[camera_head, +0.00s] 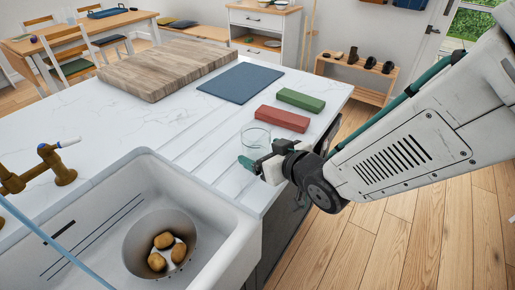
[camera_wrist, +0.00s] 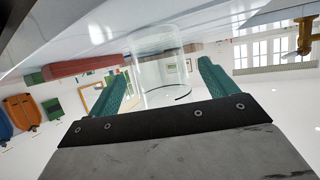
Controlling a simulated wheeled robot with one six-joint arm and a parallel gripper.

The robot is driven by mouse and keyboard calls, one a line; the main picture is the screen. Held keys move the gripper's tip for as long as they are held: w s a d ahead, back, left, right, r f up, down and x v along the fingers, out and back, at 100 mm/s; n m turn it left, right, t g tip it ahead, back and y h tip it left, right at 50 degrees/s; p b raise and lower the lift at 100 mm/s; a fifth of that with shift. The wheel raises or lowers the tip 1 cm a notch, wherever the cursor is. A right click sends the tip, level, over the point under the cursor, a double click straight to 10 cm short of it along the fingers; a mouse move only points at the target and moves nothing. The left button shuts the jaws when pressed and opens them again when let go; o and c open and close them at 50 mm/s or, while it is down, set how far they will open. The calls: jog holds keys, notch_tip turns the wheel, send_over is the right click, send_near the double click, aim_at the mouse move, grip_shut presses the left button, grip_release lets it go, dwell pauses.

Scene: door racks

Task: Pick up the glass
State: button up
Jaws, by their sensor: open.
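A clear glass (camera_head: 256,137) stands on the white marble counter, near its front edge, to the right of the sink. My gripper (camera_head: 255,162) is at the counter's front edge, right beside the glass on the near side. In the wrist view the glass (camera_wrist: 160,70) appears between the two teal fingers of my gripper (camera_wrist: 160,82), which are spread apart. Gaps show between the glass and each finger. Whether the glass is fully between the fingertips or just beyond them, I cannot tell.
A red block (camera_head: 282,119) and a green block (camera_head: 300,100) lie behind the glass. A blue mat (camera_head: 241,82) and a wooden board (camera_head: 168,68) are farther back. The white sink (camera_head: 215,213) on the left holds a pot (camera_head: 137,243) with potatoes.

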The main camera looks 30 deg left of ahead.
jog(key=x, duration=0.4)
jog(key=c, duration=1.2)
jog(key=shift+r, duration=0.2)
